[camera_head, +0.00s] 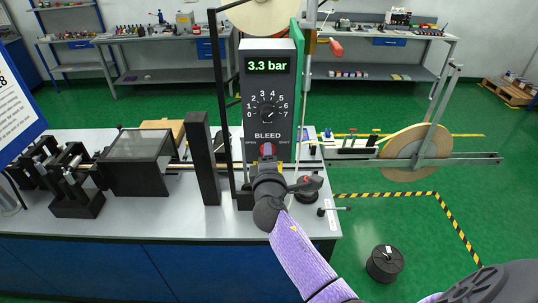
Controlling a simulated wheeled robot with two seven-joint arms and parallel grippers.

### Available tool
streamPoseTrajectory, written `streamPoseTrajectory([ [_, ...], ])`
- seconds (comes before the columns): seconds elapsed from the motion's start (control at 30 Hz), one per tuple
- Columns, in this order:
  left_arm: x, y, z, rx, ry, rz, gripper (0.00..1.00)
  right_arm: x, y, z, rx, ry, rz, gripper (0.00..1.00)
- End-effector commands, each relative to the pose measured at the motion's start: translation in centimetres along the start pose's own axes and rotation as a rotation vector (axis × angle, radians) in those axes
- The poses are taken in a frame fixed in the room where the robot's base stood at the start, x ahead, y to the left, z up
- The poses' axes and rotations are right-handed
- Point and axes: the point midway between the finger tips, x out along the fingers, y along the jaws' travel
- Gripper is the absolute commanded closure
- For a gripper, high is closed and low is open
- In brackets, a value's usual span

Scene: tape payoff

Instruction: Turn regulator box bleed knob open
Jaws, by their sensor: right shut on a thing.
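The regulator box (258,90) stands upright at the middle of the bench, a dark panel with a green display reading 3.3 bar. Below the display is a numbered dial (268,113). Under the BLEED label is the bleed knob (267,149), red with a pale mark, between the words OPEN on the left and SHUT on the right. My right gripper (266,163) is at the knob, shut on it from the front, and hides its lower part. The exact turn of the knob is hard to tell. My left gripper is not in view.
A black upright post (202,158) and a framed unit with a dark plate (138,158) stand left of the box on the bench. A reel (415,148) sits on an arm at right. A black spool (384,263) lies on the green floor.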

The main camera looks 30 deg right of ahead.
Motion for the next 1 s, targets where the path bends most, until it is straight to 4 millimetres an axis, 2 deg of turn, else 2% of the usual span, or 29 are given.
streamPoseTrajectory([
  [0.7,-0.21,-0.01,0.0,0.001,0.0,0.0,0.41,0.0,-0.01,-0.01,-0.067,-0.004,-0.001,1.0],
  [0.73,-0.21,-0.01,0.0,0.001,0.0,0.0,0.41,0.0,-0.01,-0.01,-0.067,-0.004,-0.001,0.51],
  [0.87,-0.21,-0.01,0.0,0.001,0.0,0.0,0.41,0.0,-0.01,-0.01,-0.067,-0.004,-0.001,0.24],
  [0.9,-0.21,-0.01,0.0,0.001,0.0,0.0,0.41,0.0,-0.01,-0.01,-0.066,-0.004,-0.001,0.2],
  [1.0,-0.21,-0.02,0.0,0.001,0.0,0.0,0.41,0.0,0.0,-0.01,-0.066,-0.004,-0.001,0.2],
])
